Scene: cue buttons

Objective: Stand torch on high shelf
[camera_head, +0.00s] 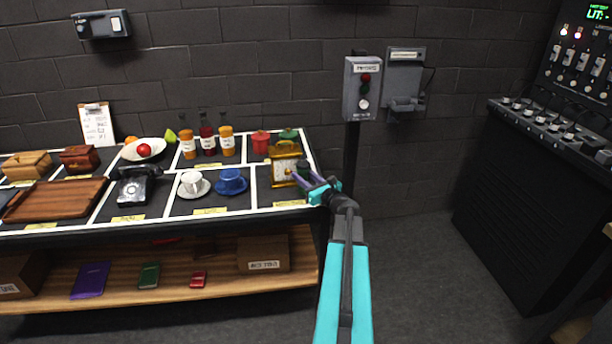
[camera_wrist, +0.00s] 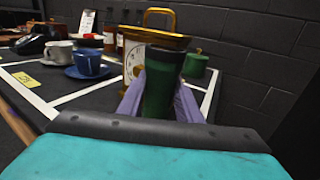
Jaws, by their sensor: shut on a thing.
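My gripper (camera_head: 312,183) is at the right end of the display table, in front of the gold clock (camera_head: 284,168). In the wrist view my gripper's purple fingers (camera_wrist: 160,98) are shut on a dark green cylinder (camera_wrist: 163,85), which looks like the torch. It stands roughly upright between the fingers and hides part of the clock (camera_wrist: 136,58). In the head view it is small and mostly hidden by the gripper. Whether its base touches the table is hidden. The table's sectioned top (camera_head: 161,207) lies above a wooden lower shelf (camera_head: 221,283); I cannot tell which is the high shelf.
A blue cup (camera_head: 231,181) and white cup (camera_head: 192,182) sit left of the clock. A green lidded pot (camera_wrist: 196,62) stands behind the held cylinder. A grey button box (camera_head: 362,90) on a post rises behind the table. The floor (camera_head: 415,250) to the right is clear.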

